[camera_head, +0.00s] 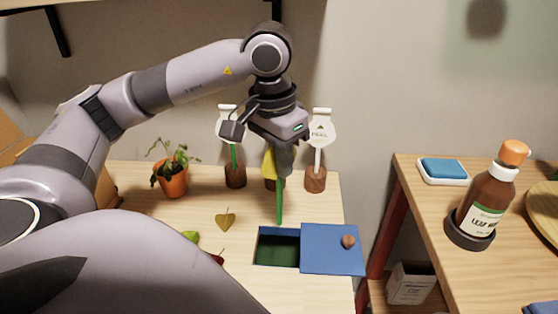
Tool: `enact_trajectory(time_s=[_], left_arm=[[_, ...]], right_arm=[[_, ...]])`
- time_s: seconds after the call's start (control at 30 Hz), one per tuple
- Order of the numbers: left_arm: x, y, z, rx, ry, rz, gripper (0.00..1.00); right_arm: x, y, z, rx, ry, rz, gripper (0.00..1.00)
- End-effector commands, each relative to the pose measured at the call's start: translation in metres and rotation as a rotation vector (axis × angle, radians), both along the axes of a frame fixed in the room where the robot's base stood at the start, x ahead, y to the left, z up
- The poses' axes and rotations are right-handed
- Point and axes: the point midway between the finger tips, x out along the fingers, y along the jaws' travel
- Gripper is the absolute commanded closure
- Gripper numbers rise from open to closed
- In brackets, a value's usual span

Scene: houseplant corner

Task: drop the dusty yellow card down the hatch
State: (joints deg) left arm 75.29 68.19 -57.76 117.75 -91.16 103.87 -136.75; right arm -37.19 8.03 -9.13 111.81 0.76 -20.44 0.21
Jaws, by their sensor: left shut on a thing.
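My left gripper (285,160) points down and is shut on a yellow card with a green stem. The yellow part of the card (269,163) shows at the left of the fingers, and the green stem (280,205) hangs below, its lower end just above the hatch opening's back edge in the picture. The fingers hide part of the card. The hatch (278,249) is a dark rectangular opening in the table, uncovered. Its blue lid (325,248) with a brown knob lies to the right of it. My right gripper is not in view.
A potted plant (172,178) stands left. A yellow leaf (225,218) and other leaves lie left of the hatch. A right-hand table holds a brown bottle (487,200) and a blue sponge (444,168).

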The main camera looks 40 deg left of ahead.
Motion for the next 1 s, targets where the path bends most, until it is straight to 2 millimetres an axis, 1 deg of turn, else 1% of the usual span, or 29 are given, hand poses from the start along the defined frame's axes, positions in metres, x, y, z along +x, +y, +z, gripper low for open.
enact_trajectory(time_s=[0.17,0.27,0.77,1.0], left_arm=[[0.000,0.000,-0.008,0.000,0.001,-0.018,1.00],[0.000,0.000,-0.016,0.001,0.001,-0.017,1.00],[0.000,0.000,-0.061,0.000,0.001,-0.015,1.00],[0.000,0.000,-0.084,0.000,0.000,-0.016,1.00]], right_arm=[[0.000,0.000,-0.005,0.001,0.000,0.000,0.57],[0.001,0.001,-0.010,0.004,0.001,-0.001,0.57],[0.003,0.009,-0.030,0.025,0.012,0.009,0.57],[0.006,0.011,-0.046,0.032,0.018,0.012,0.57]])
